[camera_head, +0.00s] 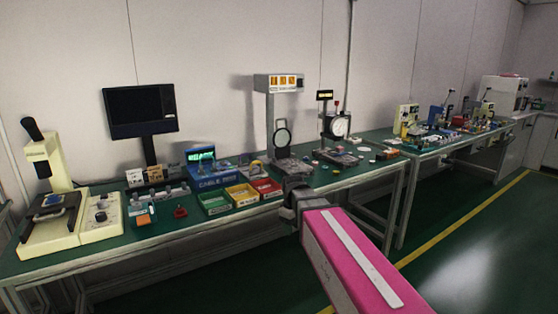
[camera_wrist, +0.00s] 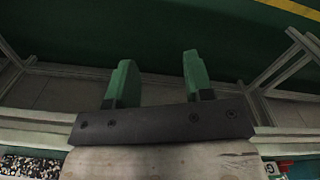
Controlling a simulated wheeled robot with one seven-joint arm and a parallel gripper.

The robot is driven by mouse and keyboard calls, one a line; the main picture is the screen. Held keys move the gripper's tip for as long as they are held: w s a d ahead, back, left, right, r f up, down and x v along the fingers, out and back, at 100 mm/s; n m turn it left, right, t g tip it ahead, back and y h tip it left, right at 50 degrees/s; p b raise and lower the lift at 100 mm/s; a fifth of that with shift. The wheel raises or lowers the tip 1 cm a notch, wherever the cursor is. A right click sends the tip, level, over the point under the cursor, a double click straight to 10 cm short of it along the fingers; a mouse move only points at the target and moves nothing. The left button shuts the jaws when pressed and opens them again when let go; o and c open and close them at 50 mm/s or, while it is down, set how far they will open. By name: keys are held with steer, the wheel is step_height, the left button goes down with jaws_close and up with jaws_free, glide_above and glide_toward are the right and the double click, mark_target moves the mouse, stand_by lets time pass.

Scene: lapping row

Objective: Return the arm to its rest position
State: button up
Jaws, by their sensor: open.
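My gripper (camera_wrist: 157,62) shows in the wrist view as two green fingers set wide apart on a dark bar. It is open, with nothing between the fingers. Green floor and table frame legs lie beyond them. In the head view my pink arm link with a white stripe reaches up from the lower right. Its dark grey end is at the front edge of the green-topped workbench (camera_head: 318,180). The fingers are not clearly seen there.
Green, yellow (camera_head: 242,194) and red (camera_head: 267,187) bins stand near the bench's front edge, close to my arm. Behind are a stand with a round lens (camera_head: 282,138), a dial gauge (camera_head: 340,127) and a monitor (camera_head: 140,108). Open floor (camera_head: 490,245) lies to the right.

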steer(key=s+d+f+m, duration=1)
steer(key=d+f, duration=0.4)
steer(key=shift+s+f, duration=0.15)
stand_by(1.7)
